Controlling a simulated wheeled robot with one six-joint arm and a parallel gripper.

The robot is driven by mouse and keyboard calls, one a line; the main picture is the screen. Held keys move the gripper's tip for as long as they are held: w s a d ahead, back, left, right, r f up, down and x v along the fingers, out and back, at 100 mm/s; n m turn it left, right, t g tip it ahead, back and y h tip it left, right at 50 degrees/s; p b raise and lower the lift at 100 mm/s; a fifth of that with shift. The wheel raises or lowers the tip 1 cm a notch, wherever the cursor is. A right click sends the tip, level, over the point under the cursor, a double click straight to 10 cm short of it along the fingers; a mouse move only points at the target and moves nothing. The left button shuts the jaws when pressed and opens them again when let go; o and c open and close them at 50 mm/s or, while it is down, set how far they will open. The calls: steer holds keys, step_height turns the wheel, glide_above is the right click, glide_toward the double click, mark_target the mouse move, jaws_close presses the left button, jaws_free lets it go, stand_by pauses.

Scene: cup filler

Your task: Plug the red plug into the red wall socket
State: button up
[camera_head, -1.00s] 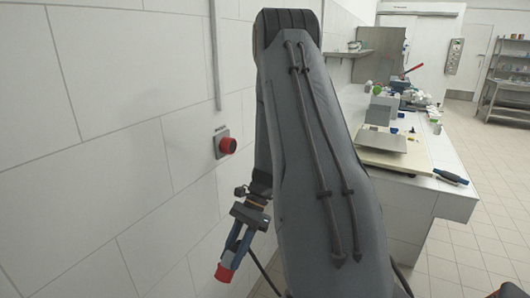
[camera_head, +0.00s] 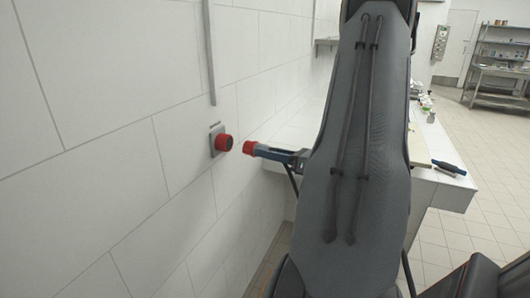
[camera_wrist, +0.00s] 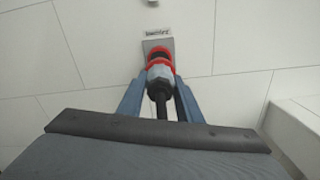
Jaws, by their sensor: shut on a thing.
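The red wall socket (camera_head: 223,142) sits on a grey plate on the white tiled wall, left of the plug in the head view. My gripper (camera_head: 262,150) is shut on the red plug (camera_head: 249,147), whose red end points at the socket with a small gap between them. In the wrist view the plug's grey and black body (camera_wrist: 160,76) lies between the two blue fingers of my gripper (camera_wrist: 160,95). The red socket (camera_wrist: 158,54) shows just beyond it, partly hidden by the plug. The plug's cable hangs below my gripper.
A white counter (camera_head: 451,188) stands behind and right of my arm, with a dark-handled tool (camera_head: 449,167) near its edge. A grey conduit (camera_head: 208,60) runs down the wall above the socket. The wall around the socket is clear.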

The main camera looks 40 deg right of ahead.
mark_target(250, 148)
stand_by(0.3)
steer(key=shift+b+x, duration=0.65)
steer(key=shift+x, duration=1.7)
steer(key=shift+w+a, duration=0.25)
steer(key=shift+w, duration=0.25)
steer(key=shift+r, duration=0.1)
stand_by(0.3)
steer(key=shift+w, duration=0.3)
stand_by(0.4)
steer(key=o, duration=1.4)
steer(key=shift+c, duration=0.2)
steer(key=shift+b+v, duration=0.8)
steer(key=shift+v, duration=3.15)
